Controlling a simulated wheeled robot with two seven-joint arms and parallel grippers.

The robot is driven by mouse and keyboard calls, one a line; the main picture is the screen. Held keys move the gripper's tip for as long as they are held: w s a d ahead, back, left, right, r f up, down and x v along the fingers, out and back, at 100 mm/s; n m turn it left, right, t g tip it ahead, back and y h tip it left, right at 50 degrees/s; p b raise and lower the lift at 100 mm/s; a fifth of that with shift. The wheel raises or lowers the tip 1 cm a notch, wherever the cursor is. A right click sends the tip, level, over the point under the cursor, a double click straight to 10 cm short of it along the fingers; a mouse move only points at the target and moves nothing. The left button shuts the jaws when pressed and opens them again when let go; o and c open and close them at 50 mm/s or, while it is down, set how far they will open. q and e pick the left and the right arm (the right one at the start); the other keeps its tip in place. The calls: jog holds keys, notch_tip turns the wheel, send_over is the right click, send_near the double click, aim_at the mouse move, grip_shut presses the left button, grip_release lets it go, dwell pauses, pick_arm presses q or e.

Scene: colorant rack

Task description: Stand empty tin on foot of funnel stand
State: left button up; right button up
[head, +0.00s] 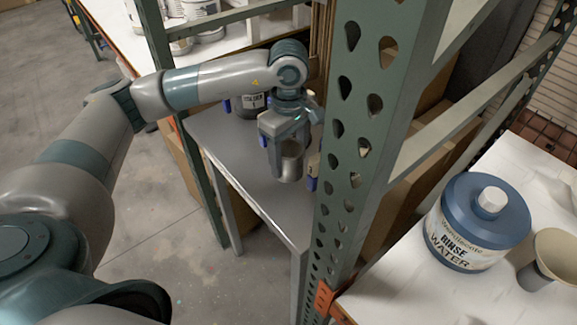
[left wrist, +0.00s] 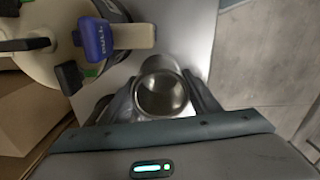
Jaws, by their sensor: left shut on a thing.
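My left gripper (head: 288,158) is shut on a small grey metal tin (head: 291,170), pointing down over the grey shelf. In the left wrist view the tin (left wrist: 162,90) sits upright between the two fingers (left wrist: 163,103), its open mouth facing the camera and its inside looking empty. I cannot tell whether its base touches the shelf. A cream funnel-shaped thing (head: 555,256) stands on the white bench at the right, cut by the picture edge; its foot is not clear. My right gripper is not in view.
The grey shelf (head: 222,133) bears a dark labelled container (head: 246,106) behind my gripper. A blue PULL tap (left wrist: 92,40) shows close by. A green perforated upright (head: 362,130) stands between the shelf and the white bench (head: 395,285). A blue-lidded rinse water tub (head: 466,240) stands beside the funnel-shaped thing.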

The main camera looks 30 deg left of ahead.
aim_at(289, 168)
pick_arm(q)
notch_tip(289, 168, down, 2)
jog(key=shift+f+p, duration=0.25)
jog(key=shift+p, duration=0.35)
jog(key=shift+f, duration=0.55)
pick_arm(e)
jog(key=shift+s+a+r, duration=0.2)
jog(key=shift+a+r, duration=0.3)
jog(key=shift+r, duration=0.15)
pick_arm(q)
jog(key=shift+f, duration=0.15)
jog(key=o, duration=1)
jog(key=shift+o, duration=0.2)
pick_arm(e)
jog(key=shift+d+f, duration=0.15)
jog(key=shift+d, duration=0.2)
pick_arm(q)
jog(key=shift+r, duration=0.25)
